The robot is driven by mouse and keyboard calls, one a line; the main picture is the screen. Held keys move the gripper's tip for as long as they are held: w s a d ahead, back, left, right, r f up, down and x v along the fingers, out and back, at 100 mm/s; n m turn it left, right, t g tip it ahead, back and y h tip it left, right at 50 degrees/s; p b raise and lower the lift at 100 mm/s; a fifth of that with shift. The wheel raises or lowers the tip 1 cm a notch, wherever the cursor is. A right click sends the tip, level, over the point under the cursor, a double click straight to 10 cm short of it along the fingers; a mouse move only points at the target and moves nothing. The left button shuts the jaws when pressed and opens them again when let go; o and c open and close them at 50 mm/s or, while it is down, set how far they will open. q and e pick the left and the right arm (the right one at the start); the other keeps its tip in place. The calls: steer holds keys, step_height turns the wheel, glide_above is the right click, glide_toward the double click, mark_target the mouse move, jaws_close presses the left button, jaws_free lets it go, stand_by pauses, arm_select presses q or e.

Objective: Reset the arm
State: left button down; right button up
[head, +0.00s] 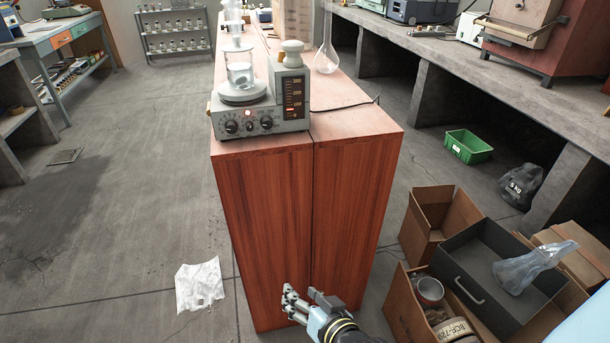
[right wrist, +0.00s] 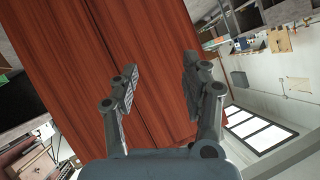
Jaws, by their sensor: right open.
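My right gripper (head: 297,303) is low in the head view, in front of the end face of a red-brown wooden cabinet (head: 265,230). In the right wrist view its two fingers (right wrist: 158,85) are spread apart with nothing between them. The cabinet's wooden panel (right wrist: 80,50) fills the space behind the fingers there. I cannot tell how close the fingertips are to the panel. Part of my right arm shows at the bottom edge of the head view. My left gripper is not in view.
A grey stirrer device (head: 262,118) with a beaker (head: 240,72) stands on the cabinet's near end, beside a glass flask (head: 327,55). Boxes and a dark drawer (head: 480,262) crowd the floor at right. A crumpled white sheet (head: 199,285) lies at left, where the floor is mostly clear.

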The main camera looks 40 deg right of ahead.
steer(key=shift+s+f, duration=0.1)
stand_by(0.5)
steer(key=s+d+f+n+g+b, duration=0.1)
steer(key=s+f+n+g, duration=0.1)
steer(key=s+f, duration=0.4)
steer(key=s+d+f+n+g+y, duration=0.1)
steer(key=s+f+n+g, duration=0.2)
steer(key=s, duration=1.3)
steer(key=s+d+f+n+g+y+b, duration=0.1)
steer(key=s+f+n+g, duration=0.2)
steer(key=s+f+g, duration=0.3)
steer(key=s+f, duration=0.4)
steer(key=f, duration=0.1)
steer(key=shift+s+b, duration=0.3)
steer(key=shift+s, duration=0.1)
